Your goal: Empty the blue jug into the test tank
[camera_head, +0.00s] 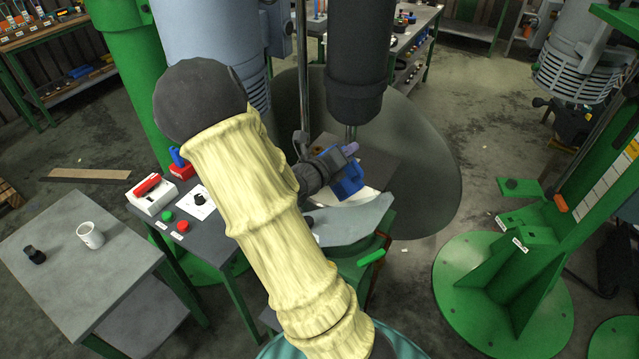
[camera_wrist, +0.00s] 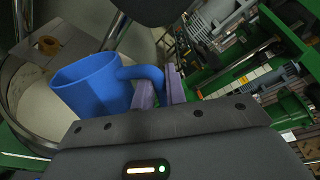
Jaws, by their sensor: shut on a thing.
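The blue jug (camera_wrist: 92,92) is held by its handle between the purple fingertips of my gripper (camera_wrist: 160,92) in the wrist view. In the head view the jug (camera_head: 347,184) is at the end of my arm, in front of the grey column of the disperser. It looks tilted; what is inside it cannot be seen. The test tank seems to be the round, pale-floored vessel (camera_wrist: 28,112) beside and beneath the jug in the wrist view. My gripper (camera_head: 349,150) is over this area in the head view, and my arm hides part of it.
A control table (camera_head: 215,232) with red and green buttons stands left of my arm. A small grey table (camera_head: 75,275) holds a white mug (camera_head: 90,235) and a small black object (camera_head: 34,254). A green machine stand (camera_head: 500,285) is at the right. Open floor lies behind it.

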